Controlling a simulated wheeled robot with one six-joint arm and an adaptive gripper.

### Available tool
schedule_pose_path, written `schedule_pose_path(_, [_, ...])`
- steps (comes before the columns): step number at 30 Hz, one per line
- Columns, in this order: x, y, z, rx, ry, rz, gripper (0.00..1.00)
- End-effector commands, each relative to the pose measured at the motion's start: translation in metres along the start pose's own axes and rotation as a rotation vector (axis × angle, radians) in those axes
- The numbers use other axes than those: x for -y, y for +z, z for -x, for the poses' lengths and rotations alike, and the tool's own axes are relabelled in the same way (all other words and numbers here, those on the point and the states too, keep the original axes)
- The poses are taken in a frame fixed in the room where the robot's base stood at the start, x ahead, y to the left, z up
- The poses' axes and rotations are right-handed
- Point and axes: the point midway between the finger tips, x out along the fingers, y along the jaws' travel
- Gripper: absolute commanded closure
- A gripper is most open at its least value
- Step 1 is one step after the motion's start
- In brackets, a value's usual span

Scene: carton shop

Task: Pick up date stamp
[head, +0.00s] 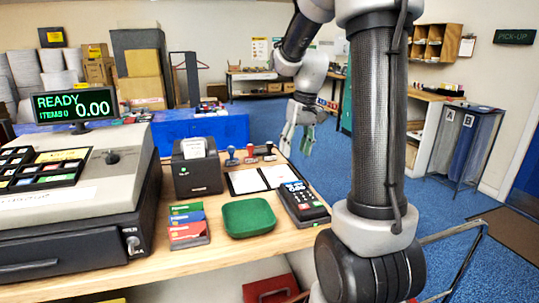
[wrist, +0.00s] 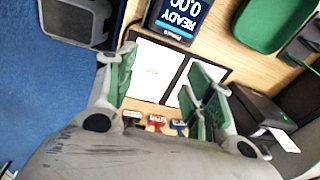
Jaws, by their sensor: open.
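Three small stamps stand in a row near the counter's back edge: one with a blue handle (head: 232,156), one red (head: 250,153) and one dark (head: 269,151). In the wrist view the dark (wrist: 132,118), red (wrist: 157,121) and blue (wrist: 179,127) stamps show low in the picture, partly cut off by my gripper's body. I cannot tell which is the date stamp. My gripper (head: 299,138) is open and empty, fingers down, to the right of the stamps in the head view. Its green-padded fingers (wrist: 162,72) are wide apart in the wrist view.
A black-framed two-panel pad (head: 248,181) lies in front of the stamps. A card terminal (head: 303,203), green tray (head: 248,217), colored cards (head: 188,225) and receipt printer (head: 197,170) crowd the counter. The cash register (head: 75,190) fills the left. Blue floor lies beyond.

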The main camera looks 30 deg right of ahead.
Motion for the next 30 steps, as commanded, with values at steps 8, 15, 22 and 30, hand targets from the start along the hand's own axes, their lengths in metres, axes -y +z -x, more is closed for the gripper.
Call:
schedule_pose_path(8, [-0.040, -0.134, -0.048, -0.082, -0.083, 0.241, 0.48])
schedule_pose_path(15, [-0.032, -0.205, -0.013, -0.259, -0.067, 0.596, 0.48])
schedule_pose_path(22, [-0.029, -0.205, -0.023, -0.263, -0.057, 0.718, 0.48])
schedule_pose_path(30, [-0.023, -0.208, -0.050, -0.262, -0.057, 0.717, 0.48])
